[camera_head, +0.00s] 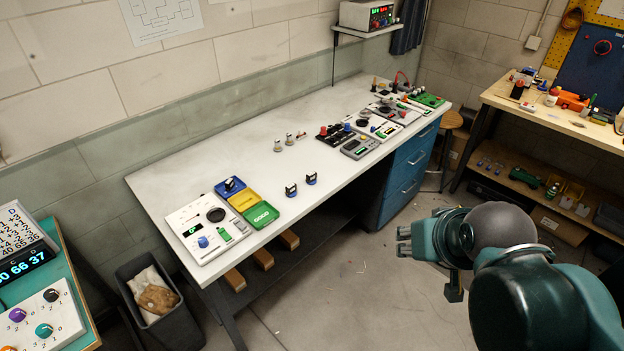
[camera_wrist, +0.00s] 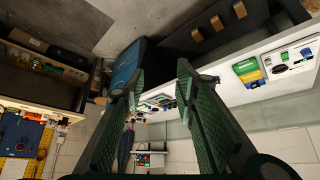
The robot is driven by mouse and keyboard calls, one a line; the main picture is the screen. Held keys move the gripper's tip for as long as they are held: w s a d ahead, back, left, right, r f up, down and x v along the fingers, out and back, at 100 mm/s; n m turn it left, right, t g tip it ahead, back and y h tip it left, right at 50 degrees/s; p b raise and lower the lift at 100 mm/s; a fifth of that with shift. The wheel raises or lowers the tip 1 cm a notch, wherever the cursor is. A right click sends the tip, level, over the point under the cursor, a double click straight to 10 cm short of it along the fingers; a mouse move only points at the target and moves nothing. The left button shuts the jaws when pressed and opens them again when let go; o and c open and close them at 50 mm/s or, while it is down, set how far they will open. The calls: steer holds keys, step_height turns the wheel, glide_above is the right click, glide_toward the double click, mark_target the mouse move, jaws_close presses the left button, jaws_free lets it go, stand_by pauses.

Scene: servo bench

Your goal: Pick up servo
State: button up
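Two small dark servo-like blocks stand on the white bench in the head view, one nearer the colored bins (camera_head: 291,190) and one just right of it (camera_head: 311,178). Another small blue servo-like piece (camera_head: 230,184) sits in the blue bin. My gripper (camera_head: 404,241) is off the bench's front side, to the right of these blocks and apart from them. In the wrist view my gripper (camera_wrist: 160,76) has its two green ribbed fingers spread wide, with nothing between them. I cannot make out the two standing blocks clearly in the wrist view.
The bench (camera_head: 345,206) has free room around the blocks. Blue, yellow and green bins (camera_head: 261,215) and a white panel (camera_head: 193,222) lie at its left end. A grey meter (camera_head: 360,147) and boards crowd its right part. Blue drawers (camera_head: 408,172) stand below.

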steer(key=w+a+r+m+g+p, duration=0.1)
steer(key=w+a+r, duration=0.15)
steer(key=w, duration=0.45)
steer(key=w+a+r+m+g, duration=0.1)
steer(key=w+r, duration=0.2)
steer(key=w, duration=0.4)
steer(key=m+g+p, duration=0.3)
steer(key=m+g, duration=0.2)
steer(key=m, duration=0.3)
glide_above(311, 174)
step_height(311, 174, down, 23)
steer(key=shift+w, duration=0.1)
steer(key=shift+w+a+f, duration=0.1)
steer(key=shift+a+f, duration=0.05)
steer(key=shift+f, duration=0.2)
